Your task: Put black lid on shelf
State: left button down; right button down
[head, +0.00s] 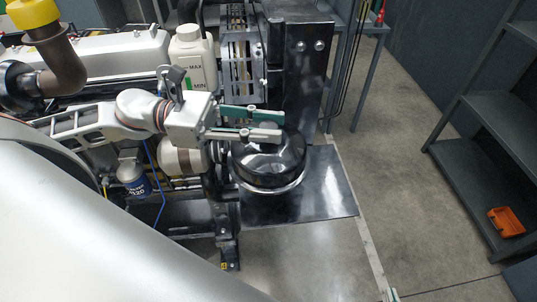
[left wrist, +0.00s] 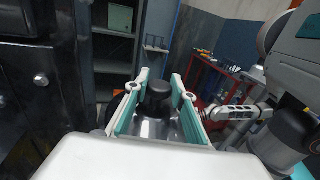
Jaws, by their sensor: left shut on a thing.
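The black lid (head: 268,160), a shiny dark dome with a bright rim, is in the head view just below my left gripper (head: 265,124). In the left wrist view, my left gripper (left wrist: 162,90) has its two fingers on either side of a black knob (left wrist: 158,93), shut on it. I cannot tell whether the lid hangs clear of what is under it. The grey shelf (head: 490,115) stands at the right. It also shows in the left wrist view (left wrist: 113,68). My right gripper (left wrist: 235,112) shows partly in the left wrist view; its opening is unclear.
The engine (head: 95,47) and a white bottle (head: 192,58) are at the left. A dark metal plate (head: 320,185) lies below the lid. An orange box (head: 506,222) sits on the low shelf board. Open floor (head: 400,150) lies between engine and shelf. A red cart (left wrist: 229,86) shows in the wrist view.

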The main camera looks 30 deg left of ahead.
pick_arm(q)
notch_tip(320, 180, down, 8)
jog(key=shift+f, duration=0.1)
dwell(0.4)
jog(key=shift+f, duration=0.1)
jog(key=shift+f, duration=0.1)
jog(key=c, duration=1.7)
grip_release()
jog(key=shift+a, duration=0.1)
